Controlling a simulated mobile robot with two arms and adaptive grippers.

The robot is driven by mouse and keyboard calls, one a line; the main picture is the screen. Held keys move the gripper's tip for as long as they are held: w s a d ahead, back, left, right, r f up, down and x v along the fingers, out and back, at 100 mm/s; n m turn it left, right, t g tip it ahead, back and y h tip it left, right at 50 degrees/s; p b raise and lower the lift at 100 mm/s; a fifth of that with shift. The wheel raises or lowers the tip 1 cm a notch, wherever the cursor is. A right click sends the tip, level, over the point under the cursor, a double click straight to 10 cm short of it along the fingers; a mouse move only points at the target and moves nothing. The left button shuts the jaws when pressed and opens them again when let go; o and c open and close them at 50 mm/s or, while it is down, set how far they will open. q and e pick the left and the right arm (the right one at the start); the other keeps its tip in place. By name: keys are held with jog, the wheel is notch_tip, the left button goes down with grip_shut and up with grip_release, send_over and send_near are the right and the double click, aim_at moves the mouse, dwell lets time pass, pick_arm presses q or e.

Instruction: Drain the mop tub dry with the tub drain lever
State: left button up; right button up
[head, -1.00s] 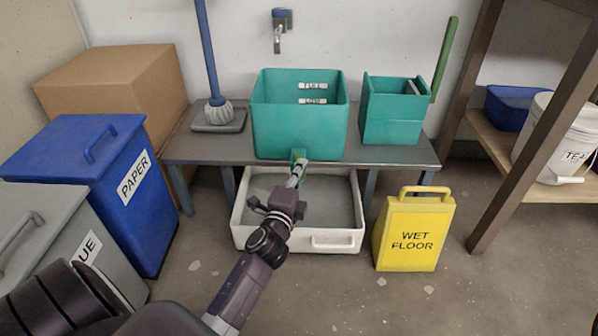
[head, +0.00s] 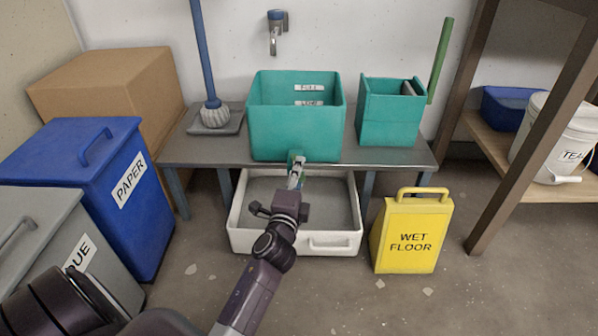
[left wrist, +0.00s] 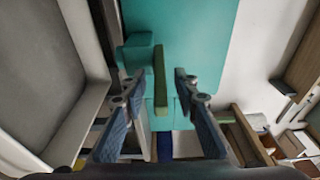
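The teal mop tub (head: 292,138) stands on the grey bench, with two white labels on its inner back wall. The upper label seems to read FULL. I cannot tell whether there is water in it. A teal drain fitting sticks out low on its front. In the left wrist view the green drain lever (left wrist: 160,84) stands out from the teal fitting (left wrist: 137,54). My left gripper (head: 295,178) is at the fitting, below the tub's front. In the left wrist view its fingers (left wrist: 159,82) are open, one on each side of the lever, with gaps visible. My right gripper is not in view.
A white basin (head: 338,240) sits on the floor under the bench (head: 390,158). A smaller teal bucket (head: 390,125) and a mop (head: 214,112) flank the tub. A yellow wet-floor sign (head: 412,236) stands right of the basin; blue and grey bins stand left.

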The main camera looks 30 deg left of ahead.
pick_arm(q)
jog(key=v, duration=0.7)
jog(key=shift+s, duration=0.2)
